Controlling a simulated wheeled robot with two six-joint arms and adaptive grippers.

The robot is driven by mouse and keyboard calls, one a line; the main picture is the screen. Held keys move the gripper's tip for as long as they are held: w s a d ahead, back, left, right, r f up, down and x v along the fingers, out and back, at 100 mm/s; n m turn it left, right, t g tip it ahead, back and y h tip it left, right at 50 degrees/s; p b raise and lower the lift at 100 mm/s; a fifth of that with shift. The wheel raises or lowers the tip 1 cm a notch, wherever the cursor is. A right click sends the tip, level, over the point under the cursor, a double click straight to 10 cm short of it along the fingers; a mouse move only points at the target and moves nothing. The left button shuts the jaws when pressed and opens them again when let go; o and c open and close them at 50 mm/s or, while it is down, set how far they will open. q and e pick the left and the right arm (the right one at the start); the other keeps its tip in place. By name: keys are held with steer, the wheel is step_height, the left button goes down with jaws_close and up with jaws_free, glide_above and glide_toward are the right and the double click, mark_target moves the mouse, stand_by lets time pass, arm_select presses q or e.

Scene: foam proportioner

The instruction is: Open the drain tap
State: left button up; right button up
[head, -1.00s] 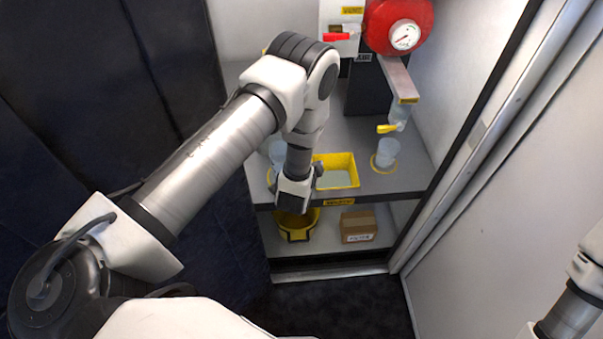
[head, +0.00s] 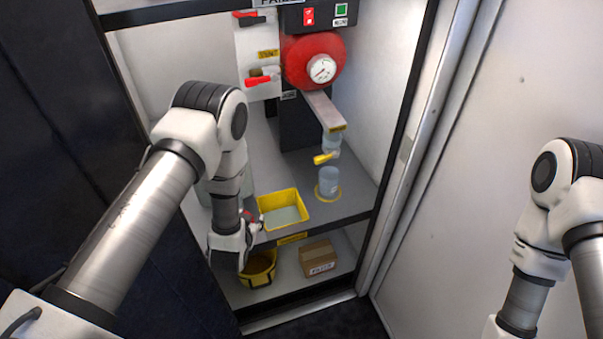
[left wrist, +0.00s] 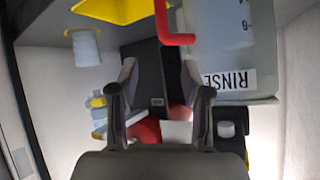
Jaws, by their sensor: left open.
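A red L-shaped lever (left wrist: 176,28) shows in the left wrist view in front of a pale tank marked RINSE (left wrist: 235,40); I cannot read a label naming it the drain tap. In the head view a bit of red (head: 252,214) shows beside my left gripper, and my arm covers most of the tank. My left gripper (left wrist: 160,95) is open, with nothing between its fingers. In the head view it (head: 246,240) is at the shelf's front edge, left of the yellow tray (head: 301,208). A yellow-handled tap (head: 325,158) hangs above a clear cup (head: 328,181). My right gripper is out of view.
A red round vessel with a gauge (head: 321,68) and a panel with red-handled valves (head: 258,82) stand at the back. Below the shelf are a yellow bucket (head: 259,270) and a cardboard box (head: 318,257). Cabinet walls close in both sides.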

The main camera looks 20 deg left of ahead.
arm_select(q)
steer(key=w+r+n+t, duration=0.1)
steer(key=w+n, duration=0.1)
steer(key=n, duration=0.4)
steer(key=n+t+h+b, duration=0.6)
steer(key=n+b, duration=0.5)
steer(key=b, duration=1)
glide_toward(318, 163)
steer(key=x, duration=1)
steer(key=shift+r, duration=0.1)
jaws_close()
